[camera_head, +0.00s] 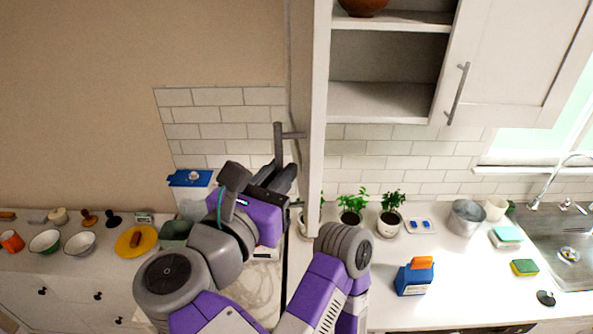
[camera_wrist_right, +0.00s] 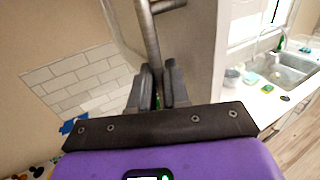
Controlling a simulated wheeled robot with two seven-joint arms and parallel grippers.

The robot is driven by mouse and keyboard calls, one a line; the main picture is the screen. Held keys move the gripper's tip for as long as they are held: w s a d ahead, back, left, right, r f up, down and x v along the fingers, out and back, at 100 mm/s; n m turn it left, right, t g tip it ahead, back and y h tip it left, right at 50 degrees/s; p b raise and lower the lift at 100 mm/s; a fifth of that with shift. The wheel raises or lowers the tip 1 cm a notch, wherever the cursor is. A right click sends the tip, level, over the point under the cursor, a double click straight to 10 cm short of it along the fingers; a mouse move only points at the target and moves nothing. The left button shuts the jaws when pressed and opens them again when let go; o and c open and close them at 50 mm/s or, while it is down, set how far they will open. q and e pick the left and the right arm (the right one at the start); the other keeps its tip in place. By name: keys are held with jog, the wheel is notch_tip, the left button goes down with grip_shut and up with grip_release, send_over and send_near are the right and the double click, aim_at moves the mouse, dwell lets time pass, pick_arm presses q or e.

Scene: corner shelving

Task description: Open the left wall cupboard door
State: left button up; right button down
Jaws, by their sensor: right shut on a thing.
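The left wall cupboard door (camera_head: 318,100) stands swung open and shows nearly edge-on in the head view, beside open shelves. Its grey bar handle (camera_head: 278,140) sticks out to the left of the door. My right gripper (camera_head: 284,175) is at the lower end of this handle, shut on it. In the right wrist view, the two fingers (camera_wrist_right: 158,95) close around the bottom of the handle bar (camera_wrist_right: 148,35), with the pale door panel (camera_wrist_right: 197,50) to the right. My left gripper is not in view.
The cupboard interior (camera_head: 382,100) is open, with a brown bowl (camera_head: 362,5) on a shelf. A closed right door (camera_head: 505,60) is beside it. Below, the counter holds potted plants (camera_head: 390,222), a metal pot (camera_head: 466,217) and a blue box (camera_head: 414,280). Bare wall lies left of the door.

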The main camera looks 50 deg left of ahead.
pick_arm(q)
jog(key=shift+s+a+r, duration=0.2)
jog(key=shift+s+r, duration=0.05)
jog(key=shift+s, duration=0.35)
pick_arm(e)
jog(key=shift+s+a+r+m+h, duration=0.15)
jog(key=shift+s+a+m+h, duration=0.2)
jog(key=shift+s+a, duration=0.4)
jog(key=shift+w+d+r+t, duration=0.1)
jog(key=shift+t, duration=0.2)
